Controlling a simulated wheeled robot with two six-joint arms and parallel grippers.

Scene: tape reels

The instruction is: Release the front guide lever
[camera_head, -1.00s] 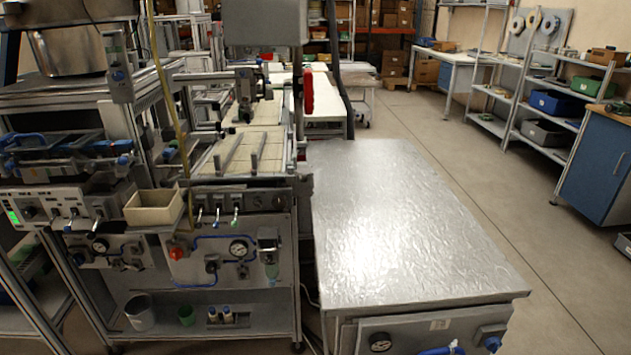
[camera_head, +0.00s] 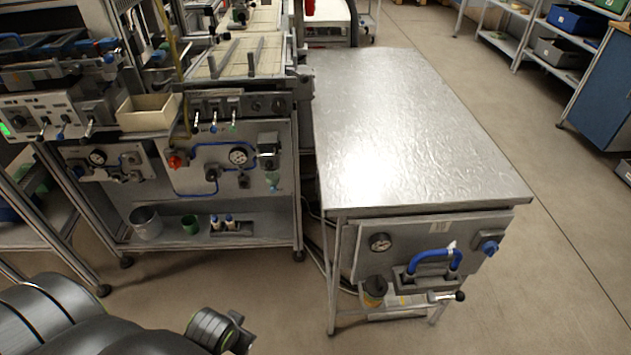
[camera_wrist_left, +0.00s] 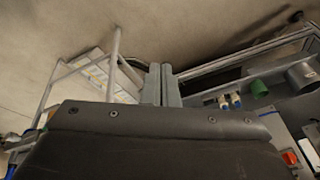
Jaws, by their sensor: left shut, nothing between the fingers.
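Several small levers with white, blue and green tips (camera_head: 213,126) stick out of the front panel of the machine, below two grey guide rails (camera_head: 238,57) on a cream bed. I cannot tell which of them is the front guide lever. My left arm enters the head view at bottom left, well in front of the machine. In the left wrist view, the two grey fingers of my left gripper (camera_wrist_left: 162,82) are together, with nothing held. The gripper is apart from all levers. My right gripper is not in view.
A metal-topped table (camera_head: 400,120) stands right of the machine, with a blue handle (camera_head: 435,260) on its front. A cream bin (camera_head: 148,112) sits left of the levers. A lower shelf (camera_head: 262,232) holds cups and bottles. The floor in front is clear.

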